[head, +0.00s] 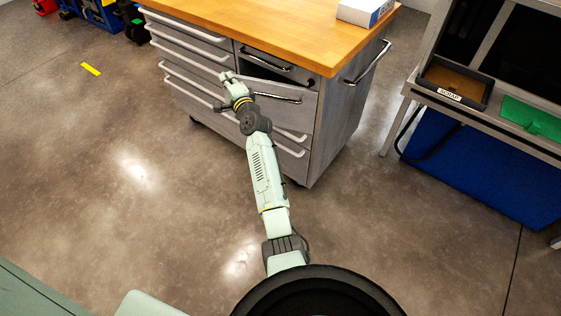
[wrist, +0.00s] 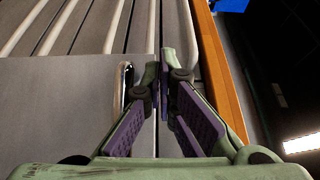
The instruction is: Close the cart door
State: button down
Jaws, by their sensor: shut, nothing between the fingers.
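The grey cart with a wooden top (head: 255,32) stands ahead in the head view. Its door (head: 285,112), below the small upper-right drawer, is ajar, with a dark gap above its slanted top edge. The door has a bar handle (head: 278,97). My gripper (head: 226,77) is shut and empty, near the door's left edge by the drawer fronts. In the wrist view the fingertips (wrist: 162,72) are together beside a grey panel (wrist: 60,110) with a metal handle (wrist: 122,85). I cannot tell whether they touch the cart.
Long drawer handles (head: 190,82) project on the cart's left. A side bar (head: 368,62) sticks out on its right end. A white box (head: 365,11) lies on top. A bench with a scrap tray (head: 455,96) and blue bin (head: 470,165) stands right. The floor in front is clear.

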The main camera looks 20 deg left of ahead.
jog(key=w+m+t+h+b, duration=0.1)
jog(key=w+b, duration=0.1)
jog(key=w, duration=0.4)
jog(key=shift+w+a, duration=0.25)
dwell(0.4)
